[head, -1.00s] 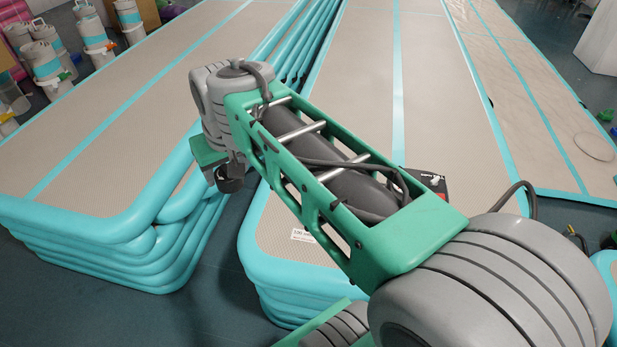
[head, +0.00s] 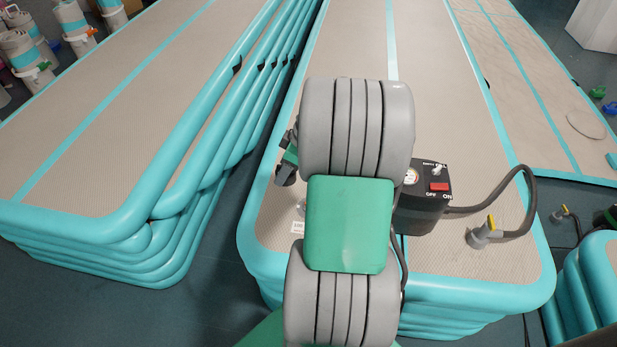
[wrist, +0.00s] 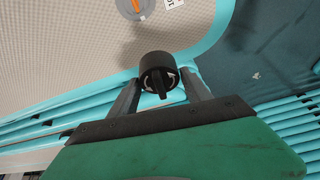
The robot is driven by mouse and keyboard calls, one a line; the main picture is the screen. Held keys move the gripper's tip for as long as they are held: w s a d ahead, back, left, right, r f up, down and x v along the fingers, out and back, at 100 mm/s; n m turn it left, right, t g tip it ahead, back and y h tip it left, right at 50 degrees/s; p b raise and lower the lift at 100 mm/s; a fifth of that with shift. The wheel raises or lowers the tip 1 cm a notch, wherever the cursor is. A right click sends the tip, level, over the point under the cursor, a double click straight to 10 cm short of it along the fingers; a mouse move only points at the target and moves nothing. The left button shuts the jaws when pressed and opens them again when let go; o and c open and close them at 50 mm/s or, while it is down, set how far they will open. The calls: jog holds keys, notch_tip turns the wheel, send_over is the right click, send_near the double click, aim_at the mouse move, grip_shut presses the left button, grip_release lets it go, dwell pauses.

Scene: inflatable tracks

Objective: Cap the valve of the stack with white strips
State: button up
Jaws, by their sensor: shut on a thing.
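My gripper (wrist: 160,88) is shut on a black round cap (wrist: 157,68) with a ridged grip, seen in the wrist view. Beyond it, at the top of that view, a grey valve (wrist: 133,8) with an orange bar sits in a beige mat beside a white label (wrist: 173,3). The cap is apart from the valve. In the head view my arm hides most of the gripper, over the front left of the middle stack (head: 350,25). That stack has a similar label (head: 297,227). Its visible strips and edges look turquoise, not white.
A black pump (head: 425,205) with a red switch stands on the middle stack; its hose ends in a grey nozzle (head: 483,233). The left stack (head: 110,130) lies across a narrow gap. Grey and turquoise canisters (head: 25,60) stand at the far left.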

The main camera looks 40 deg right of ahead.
jog(key=s+d+f+n, duration=0.1)
jog(key=s+d+f, duration=0.3)
jog(key=d, duration=0.1)
jog(key=shift+f+n, duration=0.3)
jog(key=shift+f, duration=0.1)
jog(key=shift+s+f, duration=0.1)
jog(key=shift+f+b, duration=2.3)
jog(key=shift+f, duration=0.45)
jog(key=shift+f+b, duration=1.85)
jog(key=shift+f, duration=0.25)
jog(key=n+g+y+b, duration=0.1)
jog(key=n, duration=0.2)
jog(key=shift+f+b, duration=0.15)
jog(key=shift+b, duration=0.15)
jog(key=shift+r+n+g+y+b, duration=0.25)
jog(key=shift+n+g+y, duration=0.2)
jog(key=shift+n, duration=0.65)
